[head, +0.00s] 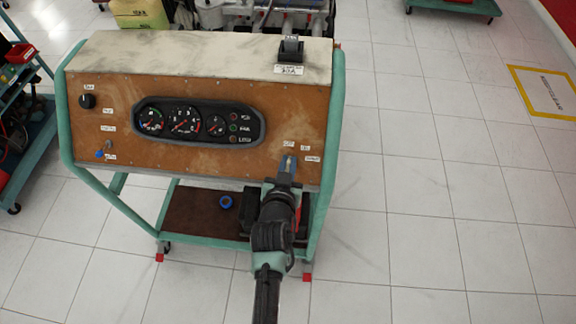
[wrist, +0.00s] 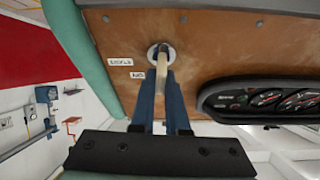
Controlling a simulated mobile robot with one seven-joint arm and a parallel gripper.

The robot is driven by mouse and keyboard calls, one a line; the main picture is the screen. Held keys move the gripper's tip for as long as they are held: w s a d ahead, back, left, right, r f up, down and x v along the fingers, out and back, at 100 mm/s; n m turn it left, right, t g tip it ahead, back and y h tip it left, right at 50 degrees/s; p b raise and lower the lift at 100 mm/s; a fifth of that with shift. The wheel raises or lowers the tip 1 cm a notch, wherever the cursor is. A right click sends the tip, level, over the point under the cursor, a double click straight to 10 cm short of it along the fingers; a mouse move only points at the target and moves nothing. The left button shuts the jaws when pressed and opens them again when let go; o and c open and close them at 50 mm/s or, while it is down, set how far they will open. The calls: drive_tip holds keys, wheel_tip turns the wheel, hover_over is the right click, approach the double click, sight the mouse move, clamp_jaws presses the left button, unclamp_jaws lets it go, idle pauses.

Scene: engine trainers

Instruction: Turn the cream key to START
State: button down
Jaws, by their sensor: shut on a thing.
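The cream key (wrist: 168,66) sits in a round metal switch (wrist: 155,50) on the brown panel, seen in the wrist view. My gripper (wrist: 164,82) is shut on the key, with one blue finger on each side of it. In the head view, my gripper (head: 288,166) reaches the lower right of the panel, and a bit of the key (head: 288,161) shows between the fingers. Small white labels stand around the switch in the head view, above and to its right; their print is too small to read surely.
The dashboard trainer (head: 200,110) has a gauge cluster (head: 198,122) left of the key. A black knob (head: 87,101) and a blue-tipped lever (head: 101,154) are at the panel's far left. A green tube frame (head: 332,130) runs close to the right of the switch. Open tiled floor lies to the right.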

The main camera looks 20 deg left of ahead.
drive_tip(key=m+b, duration=0.1)
drive_tip(key=b, duration=0.1)
drive_tip(key=m+b, duration=0.1)
drive_tip(key=b, duration=0.1)
drive_tip(key=shift+f+m+h, duration=0.3)
drive_tip(key=shift+f+h, duration=0.1)
drive_tip(key=m+h+b, duration=0.1)
drive_tip(key=m+b, duration=0.3)
drive_tip(key=shift+d+r+b, duration=0.1)
drive_tip(key=shift+d+b, duration=0.05)
drive_tip(key=shift+b, duration=0.25)
drive_tip(key=m+b, duration=0.1)
drive_tip(key=m, duration=0.1)
drive_tip(key=m+h+b, duration=0.1)
drive_tip(key=m, duration=0.1)
drive_tip(key=shift+d+r+g+h, duration=0.1)
drive_tip(key=shift+g+h, duration=0.2)
drive_tip(key=shift+d+m+g+h+b, duration=0.1)
drive_tip(key=shift+m+g+h+b, duration=0.25)
drive_tip(key=shift+m, duration=0.7)
drive_tip(key=shift+m+g+h+b, duration=0.15)
drive_tip(key=shift+m+b, duration=0.35)
drive_tip(key=shift+m, duration=0.55)
drive_tip(key=shift+s, duration=0.1)
drive_tip(key=c, duration=0.9)
unclamp_jaws()
